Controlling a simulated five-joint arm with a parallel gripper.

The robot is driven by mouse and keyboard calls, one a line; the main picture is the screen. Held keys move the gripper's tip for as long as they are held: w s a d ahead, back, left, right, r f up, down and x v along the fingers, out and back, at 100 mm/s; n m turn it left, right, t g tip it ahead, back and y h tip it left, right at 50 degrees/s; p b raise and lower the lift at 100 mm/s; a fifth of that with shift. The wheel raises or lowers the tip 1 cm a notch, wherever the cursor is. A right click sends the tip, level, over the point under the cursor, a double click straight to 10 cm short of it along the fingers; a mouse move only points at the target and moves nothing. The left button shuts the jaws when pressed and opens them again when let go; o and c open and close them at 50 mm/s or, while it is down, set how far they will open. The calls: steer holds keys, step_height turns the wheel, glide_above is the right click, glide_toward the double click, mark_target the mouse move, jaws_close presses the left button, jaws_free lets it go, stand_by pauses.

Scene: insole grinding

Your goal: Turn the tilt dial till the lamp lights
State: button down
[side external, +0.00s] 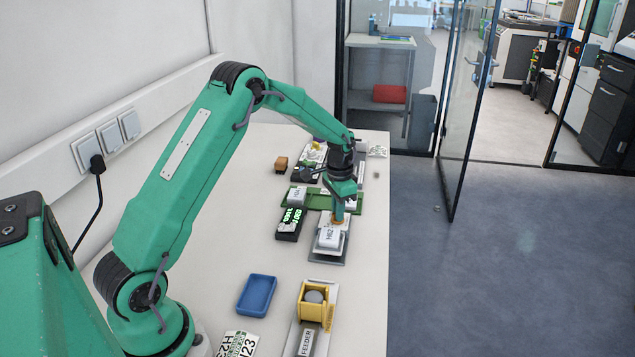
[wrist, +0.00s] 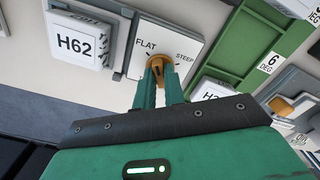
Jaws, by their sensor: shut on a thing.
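The tilt dial (wrist: 132,67) is an orange-brown knob on a white plate (wrist: 182,36) marked FLAT at left and STEEP at right. In the wrist view my gripper (wrist: 160,70) is shut on the dial, and its green fingers hide part of the knob and any pointer on it. In the side view my gripper (side external: 338,214) points down at the dial (side external: 337,222), just behind the white H62 block (side external: 329,237). I cannot pick out the lamp in either view.
The H62 block also shows in the wrist view (wrist: 76,44). A green base (wrist: 225,55) with a 6 DEG tag lies to the right.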

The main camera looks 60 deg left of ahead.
steer(key=m, duration=0.5)
steer(key=c, duration=1.6)
jaws_free()
steer(key=shift+m, duration=0.4)
steer(key=shift+r, duration=0.2)
steer(key=shift+r, duration=3.35)
